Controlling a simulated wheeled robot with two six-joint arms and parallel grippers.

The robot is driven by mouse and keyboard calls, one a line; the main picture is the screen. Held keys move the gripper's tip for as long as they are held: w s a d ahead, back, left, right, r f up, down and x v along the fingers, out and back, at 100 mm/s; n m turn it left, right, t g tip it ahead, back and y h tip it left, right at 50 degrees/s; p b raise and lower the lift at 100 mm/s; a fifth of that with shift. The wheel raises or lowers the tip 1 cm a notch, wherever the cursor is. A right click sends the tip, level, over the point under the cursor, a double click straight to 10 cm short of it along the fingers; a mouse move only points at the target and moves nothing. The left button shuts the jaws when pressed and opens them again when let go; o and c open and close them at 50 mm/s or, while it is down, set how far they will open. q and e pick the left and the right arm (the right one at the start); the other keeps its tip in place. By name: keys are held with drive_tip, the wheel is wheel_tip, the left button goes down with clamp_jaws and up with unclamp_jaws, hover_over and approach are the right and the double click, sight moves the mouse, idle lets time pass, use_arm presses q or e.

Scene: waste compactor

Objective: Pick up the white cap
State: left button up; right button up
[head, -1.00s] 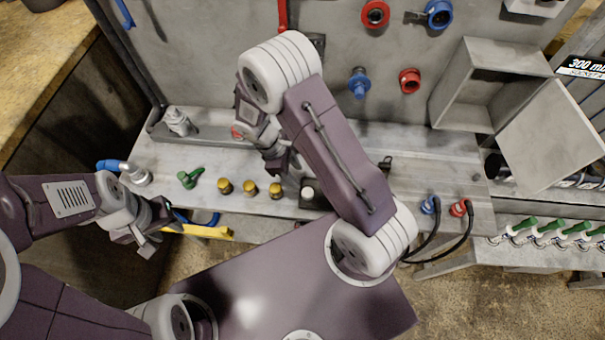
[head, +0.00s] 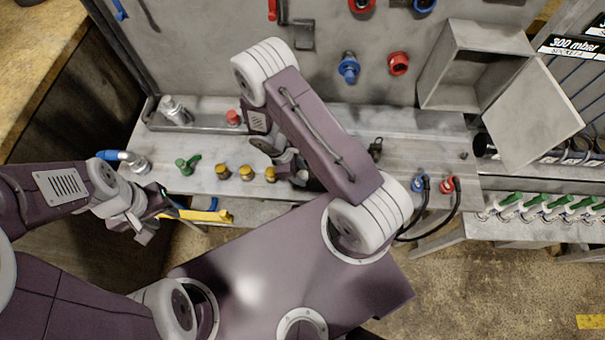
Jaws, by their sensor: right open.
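The white cap (head: 301,177) stands on the grey bench at the right end of a row of gold caps. It is small and partly hidden by my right gripper (head: 291,170). The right arm arches over the bench, and its open gripper points down right at the cap. I cannot tell whether the fingers are around the cap or beside it. My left gripper (head: 152,222) hangs in front of the bench at the left, away from the cap. Its fingers are too unclear to judge.
Gold caps (head: 246,173) and a green valve (head: 187,165) stand left of the white cap. A red cap (head: 233,117) is behind them. A yellow bar (head: 200,215) is near the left gripper. An open grey box (head: 473,68) is at the right.

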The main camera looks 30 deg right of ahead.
sight(306, 174)
drive_tip(key=shift+w+f, duration=0.1)
clamp_jaws()
drive_tip(key=shift+r, duration=0.5)
wheel_tip(306, 174, up, 3)
drive_tip(key=shift+f+b, duration=0.2)
drive_tip(key=shift+b, duration=0.15)
drive_tip(key=shift+s+d+r+b, duration=0.35)
drive_tip(key=shift+s+d+r, duration=0.05)
drive_tip(key=shift+s+r, duration=0.3)
drive_tip(key=s+d+r, duration=0.5)
drive_tip(key=s+r, duration=0.1)
drive_tip(key=s, duration=0.2)
drive_tip(key=shift+s+d+b, duration=0.25)
drive_tip(key=shift+s+b, duration=0.1)
drive_tip(key=shift+b, duration=0.05)
